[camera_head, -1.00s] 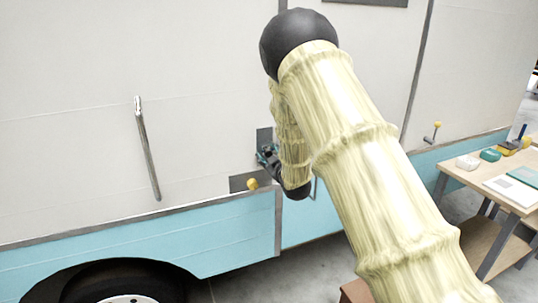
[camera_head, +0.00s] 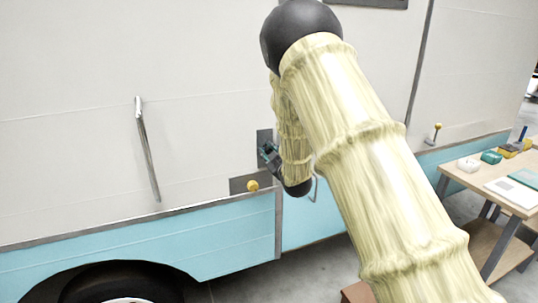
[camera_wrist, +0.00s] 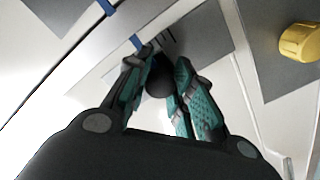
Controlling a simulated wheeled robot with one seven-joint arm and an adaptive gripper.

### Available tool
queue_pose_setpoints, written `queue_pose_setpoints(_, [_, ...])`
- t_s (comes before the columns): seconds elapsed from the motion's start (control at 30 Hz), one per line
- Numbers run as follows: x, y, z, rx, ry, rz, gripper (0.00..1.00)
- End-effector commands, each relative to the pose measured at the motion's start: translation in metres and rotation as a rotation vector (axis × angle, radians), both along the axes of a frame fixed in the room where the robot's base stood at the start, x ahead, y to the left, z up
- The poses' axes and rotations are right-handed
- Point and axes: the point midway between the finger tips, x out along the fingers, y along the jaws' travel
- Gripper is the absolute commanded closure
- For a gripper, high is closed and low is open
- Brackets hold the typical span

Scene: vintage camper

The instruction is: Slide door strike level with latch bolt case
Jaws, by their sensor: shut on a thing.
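My gripper (camera_wrist: 162,88) has its teal fingers on either side of a dark round knob (camera_wrist: 157,78) and is shut on it. The knob sits in front of a grey plate (camera_wrist: 205,28) on the camper wall; the plate also shows in the head view (camera_head: 264,135). A second grey plate (camera_head: 237,184) with a yellow knob (camera_head: 252,185) lies lower in the head view; this yellow knob (camera_wrist: 300,42) is at the right in the wrist view. I cannot tell which parts are the strike and the bolt case. My fingers hide part of the knob's mounting.
A pale strip with blue marks (camera_wrist: 137,41) runs beside the knob in the wrist view. A metal grab handle (camera_head: 148,150) is on the wall at left. A workbench (camera_head: 505,185) with small items stands at right. My arm covers much of the wall.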

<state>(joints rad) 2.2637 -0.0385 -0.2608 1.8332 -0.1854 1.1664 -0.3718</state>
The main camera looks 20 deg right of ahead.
Motion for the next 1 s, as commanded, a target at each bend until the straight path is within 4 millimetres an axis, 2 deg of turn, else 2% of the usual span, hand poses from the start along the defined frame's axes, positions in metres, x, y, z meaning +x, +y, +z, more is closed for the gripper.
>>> queue_pose_setpoints(0.03, [0.000, -0.001, -0.001, 0.000, 0.002, -0.001, 0.75])
queue_pose_setpoints(0.17, [0.000, -0.001, -0.001, 0.000, 0.002, -0.001, 0.52])
queue_pose_setpoints(0.57, [-0.004, -0.001, -0.001, 0.000, 0.002, -0.001, 0.52])
queue_pose_setpoints(0.77, [-0.029, -0.002, -0.001, 0.000, 0.003, -0.001, 0.52])
queue_pose_setpoints(1.0, [-0.074, -0.004, -0.002, 0.000, 0.004, -0.003, 0.52])
